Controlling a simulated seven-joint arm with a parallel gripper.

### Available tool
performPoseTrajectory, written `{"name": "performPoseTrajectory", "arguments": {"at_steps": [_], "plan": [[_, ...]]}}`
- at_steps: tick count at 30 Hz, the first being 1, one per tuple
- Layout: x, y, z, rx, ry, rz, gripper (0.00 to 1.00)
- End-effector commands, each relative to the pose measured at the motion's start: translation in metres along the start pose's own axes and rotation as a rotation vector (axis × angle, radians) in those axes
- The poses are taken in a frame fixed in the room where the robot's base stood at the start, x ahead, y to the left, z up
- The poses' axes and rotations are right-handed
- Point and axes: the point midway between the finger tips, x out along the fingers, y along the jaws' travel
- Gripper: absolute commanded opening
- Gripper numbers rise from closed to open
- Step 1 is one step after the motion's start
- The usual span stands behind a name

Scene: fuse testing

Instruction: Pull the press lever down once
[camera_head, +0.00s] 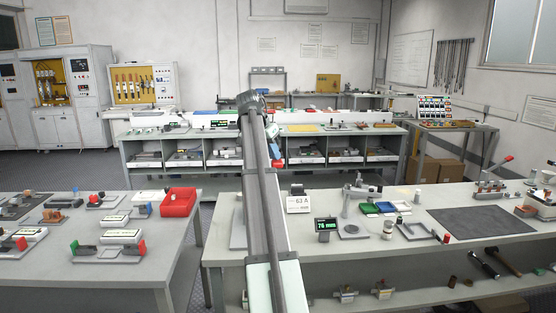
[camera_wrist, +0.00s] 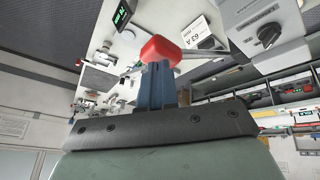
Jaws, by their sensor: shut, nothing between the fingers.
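The lever's red knob (camera_wrist: 160,48) is at the tips of my gripper's blue fingers in the wrist view, with a grey rod (camera_wrist: 192,53) running right from it. My gripper (camera_wrist: 157,68) is shut and empty, its fingertips against or just short of the knob; I cannot tell if they touch. In the head view a small red patch (camera_head: 277,163), likely the same knob, shows just below the blue fingers (camera_head: 276,151), right beside my arm. My arm hides most of the press there.
A card marked 63 A (camera_head: 299,199) and a green display (camera_head: 326,226) stand right of my arm on the near bench. A device with a black dial (camera_wrist: 268,35) is at the wrist view's upper right. A dark mat (camera_head: 480,222) lies clear farther right.

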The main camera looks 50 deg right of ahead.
Motion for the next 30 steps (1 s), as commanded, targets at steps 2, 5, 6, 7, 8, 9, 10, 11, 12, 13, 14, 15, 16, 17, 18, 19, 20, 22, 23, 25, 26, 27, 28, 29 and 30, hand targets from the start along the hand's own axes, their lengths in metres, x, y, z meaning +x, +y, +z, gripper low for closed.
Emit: {"name": "performPoseTrajectory", "arguments": {"at_steps": [2,5,6,7,8,9,10,11,12,13,14,15,16,17,18,19,20,22,23,25,26,27,28,29,30], "plan": [[0.000,0.000,0.000,0.000,0.000,0.000,0.00],[0.000,0.000,0.000,0.000,0.000,0.000,0.00],[0.000,0.000,0.000,0.000,0.000,0.000,0.00],[0.000,0.000,0.000,0.000,0.000,0.000,0.00],[0.000,0.000,0.000,0.000,0.000,0.000,0.00],[0.000,0.000,0.000,0.000,0.000,0.000,0.00],[0.000,0.000,0.000,0.000,0.000,0.000,0.00],[0.000,0.000,0.000,0.000,0.000,0.000,0.00],[-0.001,0.000,0.000,0.000,0.000,0.000,0.00],[-0.001,0.000,-0.001,0.000,0.000,0.000,0.00],[-0.002,0.000,-0.001,0.000,0.000,0.000,0.00],[-0.004,0.000,-0.003,0.000,0.000,0.000,0.00],[-0.005,0.000,-0.004,0.000,0.000,0.000,0.00],[-0.007,0.000,-0.005,0.000,0.000,0.000,0.00],[-0.009,0.000,-0.006,0.000,0.001,-0.001,0.00],[-0.012,0.000,-0.008,0.000,0.001,-0.001,0.00],[-0.014,0.000,-0.009,0.000,0.001,-0.001,0.00],[-0.019,0.001,-0.012,0.000,0.001,-0.001,0.00],[-0.021,0.001,-0.013,0.000,0.000,0.000,0.00],[-0.025,0.001,-0.016,0.000,0.000,0.000,0.00],[-0.027,0.001,-0.018,0.000,0.000,0.000,0.00],[-0.030,0.001,-0.019,0.000,0.000,0.000,0.00],[-0.032,0.001,-0.020,0.000,0.000,0.000,0.00],[-0.034,0.001,-0.022,0.000,0.000,0.000,0.00],[-0.037,0.001,-0.023,0.000,0.000,0.000,0.00]]}}
